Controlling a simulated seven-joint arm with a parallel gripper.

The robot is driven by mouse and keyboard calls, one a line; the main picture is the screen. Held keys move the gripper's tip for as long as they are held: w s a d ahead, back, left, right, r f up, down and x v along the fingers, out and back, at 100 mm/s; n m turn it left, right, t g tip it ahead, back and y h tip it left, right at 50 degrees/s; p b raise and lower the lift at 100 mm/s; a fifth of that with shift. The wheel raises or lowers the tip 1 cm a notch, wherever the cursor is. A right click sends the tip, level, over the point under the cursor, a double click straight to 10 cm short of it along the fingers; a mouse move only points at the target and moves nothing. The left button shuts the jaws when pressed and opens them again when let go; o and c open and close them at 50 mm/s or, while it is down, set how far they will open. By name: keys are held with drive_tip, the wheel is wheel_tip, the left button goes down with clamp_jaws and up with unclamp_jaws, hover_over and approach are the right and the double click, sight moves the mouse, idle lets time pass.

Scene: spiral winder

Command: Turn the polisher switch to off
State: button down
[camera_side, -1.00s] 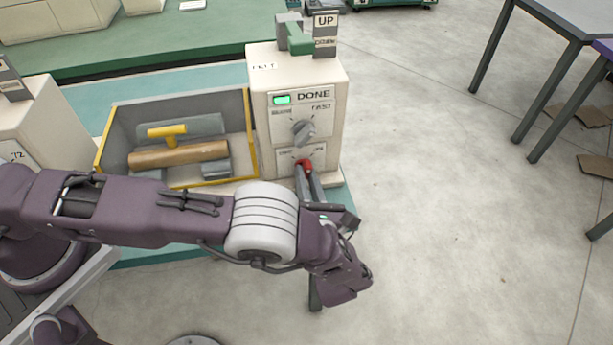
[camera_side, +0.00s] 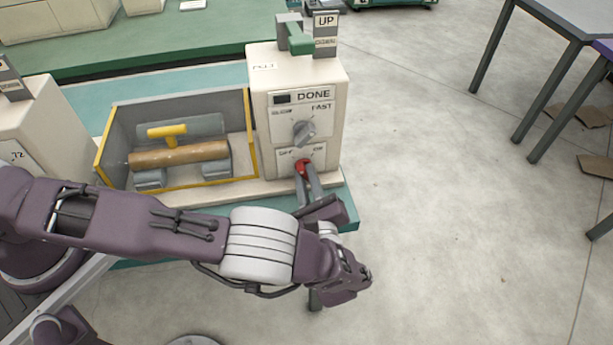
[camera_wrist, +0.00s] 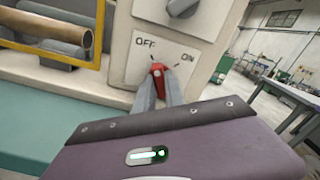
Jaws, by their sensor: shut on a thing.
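The red switch knob (camera_side: 302,167) sits low on the front of the cream control box (camera_side: 262,130), on a white plate marked OFF and ON. My gripper (camera_side: 306,172) is shut on this knob, one finger on each side. In the wrist view the red knob (camera_wrist: 157,70) shows between the fingertips of my gripper (camera_wrist: 159,78). Its upper end leans left, toward the OFF mark (camera_wrist: 145,42); the fingers hide its lower part. The DONE lamp (camera_side: 283,98) above is dark.
A grey SLOW/FAST knob (camera_side: 303,132) is just above the switch. A green lever (camera_side: 299,40) stands on the box top beside an UP/DOWN sign (camera_side: 325,30). A yellow-edged tray (camera_side: 101,150) with a brown roller (camera_side: 180,154) is at left. Open floor lies right.

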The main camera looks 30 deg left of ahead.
drive_tip(key=shift+n, duration=0.9)
drive_tip(key=c, duration=1.4)
unclamp_jaws()
drive_tip(key=v, duration=0.7)
drive_tip(key=shift+s+d, duration=0.1)
